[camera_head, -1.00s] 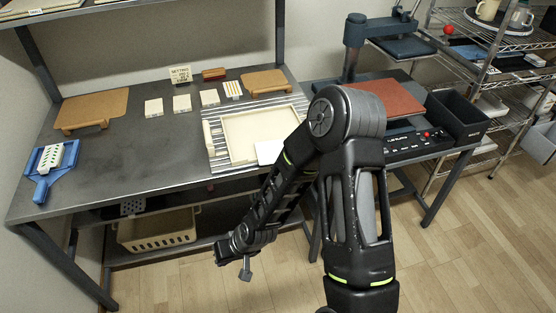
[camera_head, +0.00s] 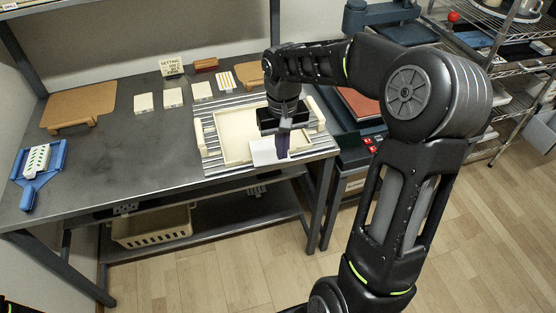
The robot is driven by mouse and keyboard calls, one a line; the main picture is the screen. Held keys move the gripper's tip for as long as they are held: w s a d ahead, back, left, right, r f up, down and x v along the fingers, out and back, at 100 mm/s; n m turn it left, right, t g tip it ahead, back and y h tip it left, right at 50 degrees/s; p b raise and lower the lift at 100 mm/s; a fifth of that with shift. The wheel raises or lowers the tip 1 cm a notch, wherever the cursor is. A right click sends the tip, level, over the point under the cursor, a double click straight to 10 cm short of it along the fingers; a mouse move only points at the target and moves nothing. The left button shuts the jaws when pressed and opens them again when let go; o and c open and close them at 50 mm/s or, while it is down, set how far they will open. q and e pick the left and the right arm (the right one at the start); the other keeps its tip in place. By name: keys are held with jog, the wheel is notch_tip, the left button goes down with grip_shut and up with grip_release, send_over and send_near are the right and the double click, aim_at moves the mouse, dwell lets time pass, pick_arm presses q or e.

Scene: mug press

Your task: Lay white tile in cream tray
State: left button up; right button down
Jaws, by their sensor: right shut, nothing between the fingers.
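The white tile (camera_head: 262,155) lies at the front right corner of the cream tray (camera_head: 231,133), overlapping its front side. Whether it rests on the tray's rim or floor I cannot tell. The tray sits on a striped grey mat on the dark table. My right gripper (camera_head: 282,153) points down over the tile's right part, shut and empty. Its fingers and wrist hide the tray's right part and some of the tile. Contact between fingers and tile is unclear. My left gripper is not in view.
Several pale tiles (camera_head: 173,97) stand in a row behind the tray, with a small sign (camera_head: 171,65). A brown board (camera_head: 79,106) and a blue holder (camera_head: 38,172) with a green-patterned tile are at left. The table between is clear. A press (camera_head: 383,15) stands at right.

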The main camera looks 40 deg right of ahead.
aim_at(274, 158)
pick_arm(q)
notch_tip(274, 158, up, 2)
jog(key=p, duration=0.2)
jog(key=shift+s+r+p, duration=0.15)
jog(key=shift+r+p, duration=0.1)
jog(key=shift+p, duration=0.1)
pick_arm(e)
jog(key=w+d+f, duration=0.1)
jog(key=w+f, duration=0.2)
jog(key=f, duration=0.7)
jog(key=shift+w+d, duration=0.15)
jog(key=shift+w, duration=0.25)
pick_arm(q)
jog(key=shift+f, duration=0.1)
